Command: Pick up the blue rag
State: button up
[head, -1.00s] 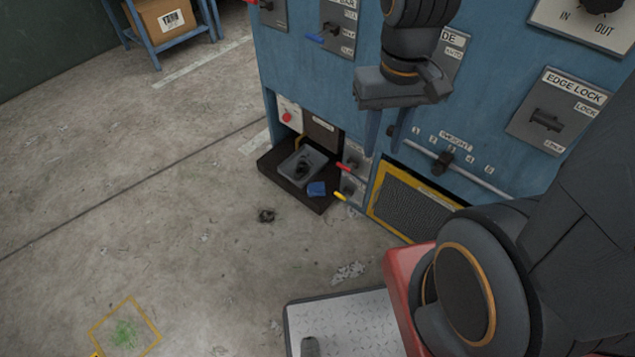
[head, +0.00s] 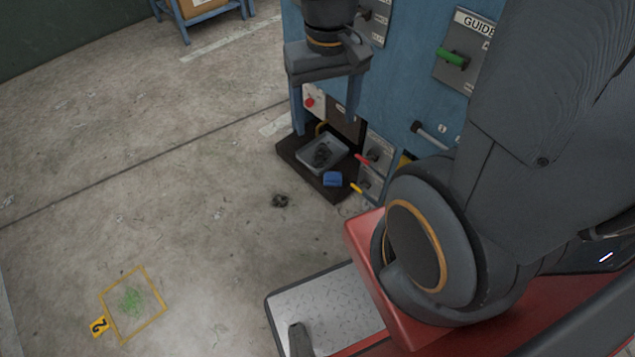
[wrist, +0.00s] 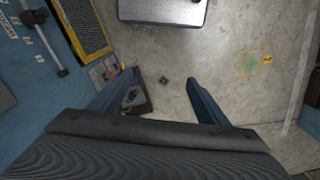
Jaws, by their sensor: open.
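The blue rag (head: 333,179) is a small folded bundle on the front right part of a dark low tray or ledge (head: 341,195) at the foot of the blue machine. It lies beside a grey pan (head: 334,160) that holds dark material. My gripper (head: 324,127) is open, pointing down, high above that corner, with nothing between its fingers. In the wrist view my gripper's two blue fingers (wrist: 166,97) are wide apart.
The blue machine (head: 405,100) stands close behind and right of the rag. A red lever (head: 363,157) and a yellow lever (head: 356,188) stick out near it. A dark clump (head: 280,200) lies on the floor. A yellow-framed green patch (head: 133,302) lies lower left. Open floor is left.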

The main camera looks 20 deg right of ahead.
jog(key=w+d+f+m+b, duration=0.2)
jog(key=w+f+m+b, duration=0.1)
jog(key=w+f+b, duration=0.4)
jog(key=w+d+f+m+b, duration=0.2)
jog(key=w+f+m+b, duration=0.15)
jog(key=f, duration=0.55)
jog(key=m+b, duration=1.6)
jog(key=b, duration=1.2)
send_over(333, 176)
notch_tip(333, 176, down, 50)
jog(key=shift+w+d+f, duration=0.1)
jog(key=shift+d+f, duration=0.05)
jog(key=shift+f, duration=0.1)
jog(key=shift+f+b, duration=2.55)
jog(key=shift+f, duration=1.3)
jog(key=c, duration=1.2)
jog(key=shift+r, duration=0.1)
jog(key=shift+c, duration=0.2)
jog(key=shift+r, duration=0.1)
